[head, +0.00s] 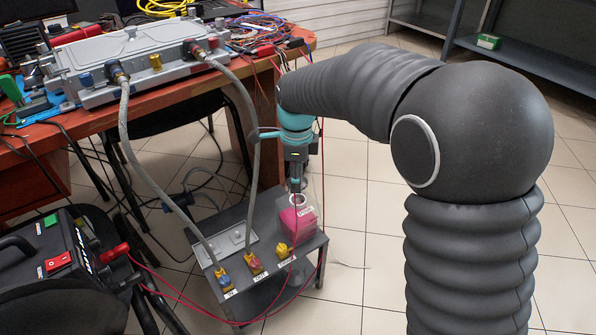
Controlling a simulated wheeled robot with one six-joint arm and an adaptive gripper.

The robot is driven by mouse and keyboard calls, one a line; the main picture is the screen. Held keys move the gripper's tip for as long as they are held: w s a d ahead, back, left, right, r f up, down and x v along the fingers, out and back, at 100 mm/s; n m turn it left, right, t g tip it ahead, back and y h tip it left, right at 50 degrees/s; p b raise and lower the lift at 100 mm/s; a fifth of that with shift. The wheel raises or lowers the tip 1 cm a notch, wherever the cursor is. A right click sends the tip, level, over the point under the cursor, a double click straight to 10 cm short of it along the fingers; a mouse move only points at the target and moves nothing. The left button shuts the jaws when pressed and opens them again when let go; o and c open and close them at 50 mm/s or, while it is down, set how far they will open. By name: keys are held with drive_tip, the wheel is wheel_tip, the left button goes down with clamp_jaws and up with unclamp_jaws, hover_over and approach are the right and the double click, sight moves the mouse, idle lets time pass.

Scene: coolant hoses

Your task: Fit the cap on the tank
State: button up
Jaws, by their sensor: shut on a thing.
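The tank (299,222) is a translucent box with pink liquid in it and a label on its side. It stands at the back right of the low grey cart, and its pale round neck (297,200) shows on top. My gripper (296,186) points straight down just above the neck. It is shut on a small dark thing that looks like the cap, mostly hidden by the fingers. I cannot tell whether the cap touches the neck.
The cart (312,243) also bears blue, red and yellow couplings (255,264) at its front. Two grey hoses (134,160) run up to a metal unit (140,55) on the desk. Thin red cables hang near the tank. Floor to the right is clear.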

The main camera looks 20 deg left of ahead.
drive_tip(key=shift+w+d+f+b, duration=0.1)
drive_tip(key=shift+d+f+b, duration=0.05)
drive_tip(key=shift+f+b, duration=1.1)
drive_tip(key=shift+f, duration=0.75)
drive_tip(key=shift+f+p, duration=0.4)
drive_tip(key=shift+f, duration=0.4)
idle(2.2)
drive_tip(key=o, duration=1)
drive_tip(key=shift+c, duration=0.2)
drive_tip(key=shift+o, duration=0.3)
drive_tip(key=shift+o, duration=0.9)
drive_tip(key=shift+r+p, duration=2.8)
drive_tip(key=shift+r, duration=0.75)
